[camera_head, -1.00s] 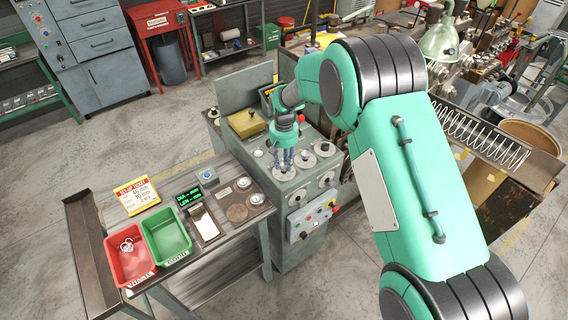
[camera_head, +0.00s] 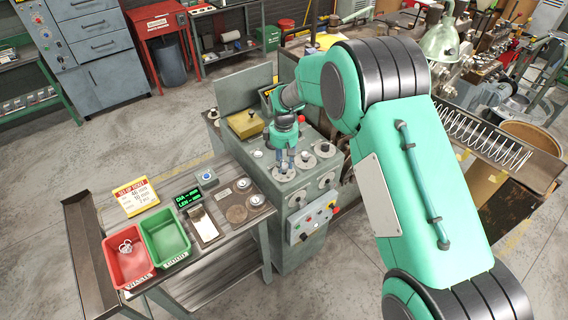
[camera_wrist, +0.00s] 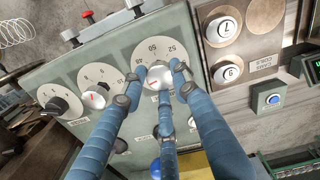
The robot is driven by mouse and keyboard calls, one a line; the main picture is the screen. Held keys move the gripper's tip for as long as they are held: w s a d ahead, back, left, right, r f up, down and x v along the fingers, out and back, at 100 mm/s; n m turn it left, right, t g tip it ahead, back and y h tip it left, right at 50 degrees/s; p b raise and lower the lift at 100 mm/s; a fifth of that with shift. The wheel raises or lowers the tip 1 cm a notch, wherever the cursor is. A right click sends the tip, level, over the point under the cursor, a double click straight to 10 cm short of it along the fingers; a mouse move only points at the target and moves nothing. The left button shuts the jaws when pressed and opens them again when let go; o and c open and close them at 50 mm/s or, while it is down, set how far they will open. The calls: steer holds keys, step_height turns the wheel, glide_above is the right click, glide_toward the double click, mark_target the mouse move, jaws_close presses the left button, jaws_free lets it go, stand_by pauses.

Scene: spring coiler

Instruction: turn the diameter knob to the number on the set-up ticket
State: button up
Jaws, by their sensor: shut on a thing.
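A silver round knob (camera_wrist: 159,76) with a red mark sits on a pale dial plate (camera_wrist: 140,52) in the wrist view. The plate carries printed numbers, and its name label is mostly hidden by my fingers. My gripper (camera_wrist: 160,82) has its blue fingers closed around this knob, which I take to be the diameter knob. In the head view, my gripper (camera_head: 285,163) reaches down to the top of the grey coiler cabinet (camera_head: 272,205). The yellow and white set-up ticket (camera_head: 136,197) lies on the bench at left; its small print is hard to read.
A green DIA/LEN readout (camera_head: 188,197), a red bin (camera_head: 128,262) and a green bin (camera_head: 165,239) stand on the bench.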

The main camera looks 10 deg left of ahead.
mark_target(284, 165)
steer(key=shift+w+a+r, duration=0.2)
steer(key=shift+a+r, duration=0.05)
steer(key=shift+r, duration=0.05)
steer(key=o, duration=1.1)
steer(key=shift+o, duration=0.2)
steer(key=shift+s+f, duration=0.1)
steer(key=shift+f, duration=0.05)
steer(key=shift+d, duration=0.1)
step_height(284, 165, up, 12)
